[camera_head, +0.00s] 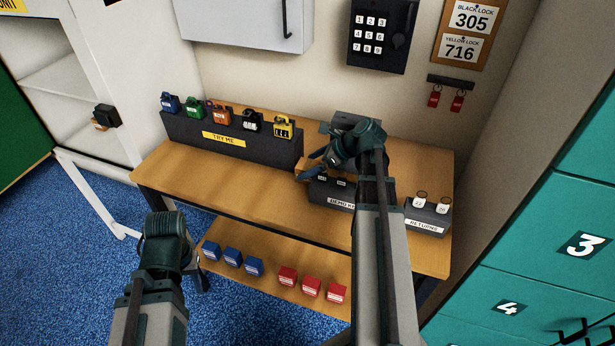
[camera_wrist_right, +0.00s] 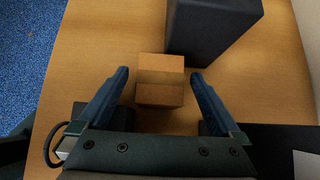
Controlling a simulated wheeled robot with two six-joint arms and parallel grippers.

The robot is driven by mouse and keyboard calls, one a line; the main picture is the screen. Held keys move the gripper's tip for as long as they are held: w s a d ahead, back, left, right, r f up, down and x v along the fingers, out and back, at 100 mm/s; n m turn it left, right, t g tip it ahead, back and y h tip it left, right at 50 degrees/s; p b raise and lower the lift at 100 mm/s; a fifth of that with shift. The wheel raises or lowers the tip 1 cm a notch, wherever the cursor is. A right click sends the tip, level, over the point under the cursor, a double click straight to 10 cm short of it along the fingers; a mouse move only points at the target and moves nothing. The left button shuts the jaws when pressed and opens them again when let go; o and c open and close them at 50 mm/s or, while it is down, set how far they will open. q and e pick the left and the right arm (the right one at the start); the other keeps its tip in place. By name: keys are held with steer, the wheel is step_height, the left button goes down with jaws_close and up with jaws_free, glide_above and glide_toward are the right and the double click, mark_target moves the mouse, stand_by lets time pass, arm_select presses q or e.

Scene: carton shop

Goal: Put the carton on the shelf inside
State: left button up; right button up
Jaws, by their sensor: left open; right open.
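The carton (camera_wrist_right: 160,95) is a small brown box on the wooden bench (camera_head: 240,205), between the fingers of my right gripper (camera_wrist_right: 160,88) in the right wrist view. The gripper is open, with a gap on each side of the carton. In the head view my right gripper (camera_head: 318,164) is over the bench and hides most of the carton, whose edge (camera_head: 302,174) shows beside it. My left gripper (camera_head: 188,278) is open and empty, low in front of the bench; its fingers are mostly hidden. A white cabinet at the left has a shelf (camera_head: 58,78) in view.
The dark TRY ME block (camera_head: 180,130) with several padlocks stands just left of the carton. A demo block (camera_head: 335,197) and a returns block (camera_head: 425,222) are on the right. A wall cabinet (camera_head: 240,18) is shut. Blue and red boxes stand on the lower shelf (camera_head: 268,278).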

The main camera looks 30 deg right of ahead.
mark_target(307, 165)
steer(key=shift+w+a+f, duration=0.3)
steer(key=shift+w+f, duration=0.1)
steer(key=shift+f, duration=0.15)
arm_select(q)
steer(key=shift+f, duration=0.5)
arm_select(e)
steer(key=shift+r, duration=0.1)
steer(key=shift+c, duration=0.2)
steer(key=c, duration=1.5)
arm_select(q)
steer(key=shift+r, duration=0.25)
arm_select(e)
steer(key=shift+r, duration=0.2)
arm_select(q)
step_height(307, 165, up, 18)
steer(key=p, duration=1.8)
steer(key=shift+f, duration=0.2)
arm_select(e)
step_height(307, 165, up, 18)
steer(key=shift+f, duration=0.2)
